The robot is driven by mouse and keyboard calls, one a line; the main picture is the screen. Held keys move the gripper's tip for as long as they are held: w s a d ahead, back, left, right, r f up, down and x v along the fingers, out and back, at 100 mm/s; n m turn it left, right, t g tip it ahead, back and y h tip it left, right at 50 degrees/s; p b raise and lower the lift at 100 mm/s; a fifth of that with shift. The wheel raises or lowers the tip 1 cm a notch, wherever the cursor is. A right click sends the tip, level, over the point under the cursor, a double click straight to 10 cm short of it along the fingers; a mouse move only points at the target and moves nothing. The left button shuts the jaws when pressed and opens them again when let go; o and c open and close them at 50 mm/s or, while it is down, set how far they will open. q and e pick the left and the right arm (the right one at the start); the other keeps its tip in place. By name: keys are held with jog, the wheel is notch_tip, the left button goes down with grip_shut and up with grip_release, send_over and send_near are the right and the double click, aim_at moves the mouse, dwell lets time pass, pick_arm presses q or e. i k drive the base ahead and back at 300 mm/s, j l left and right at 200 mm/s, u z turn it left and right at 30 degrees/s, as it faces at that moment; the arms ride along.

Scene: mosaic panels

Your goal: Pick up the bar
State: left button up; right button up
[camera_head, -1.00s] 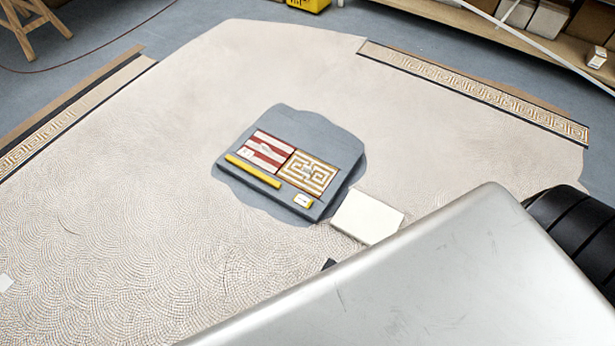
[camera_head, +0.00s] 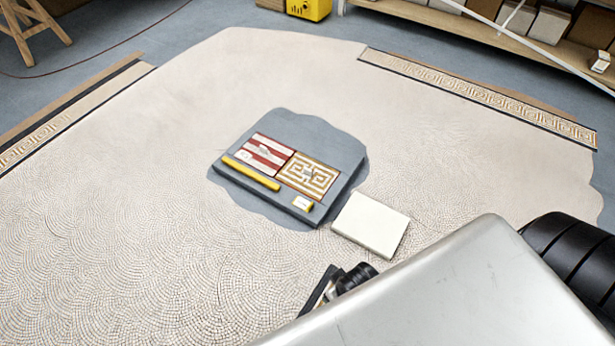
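A yellow bar (camera_head: 250,174) lies along the front left edge of a dark grey board (camera_head: 262,190). The board also carries a red and white panel (camera_head: 266,153) and a gold and white maze-patterned panel (camera_head: 308,175). A small yellow and white piece (camera_head: 303,204) lies at its front right. A dark device (camera_head: 341,285), partly hidden by my silver body part, shows at the bottom centre; I cannot tell if it is a gripper. Neither gripper shows clearly, and nothing touches the bar.
A pale square block (camera_head: 370,224) lies just right of the board. Pale mosaic floor (camera_head: 150,190) around the board is mostly clear. Patterned border strips lie at the left (camera_head: 70,118) and back right (camera_head: 480,93). A yellow case (camera_head: 308,9) and a shelf (camera_head: 490,35) stand at the back.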

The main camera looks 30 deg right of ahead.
aim_at(263, 181)
jog(key=i+l, duration=0.75)
jog(key=l, duration=0.2)
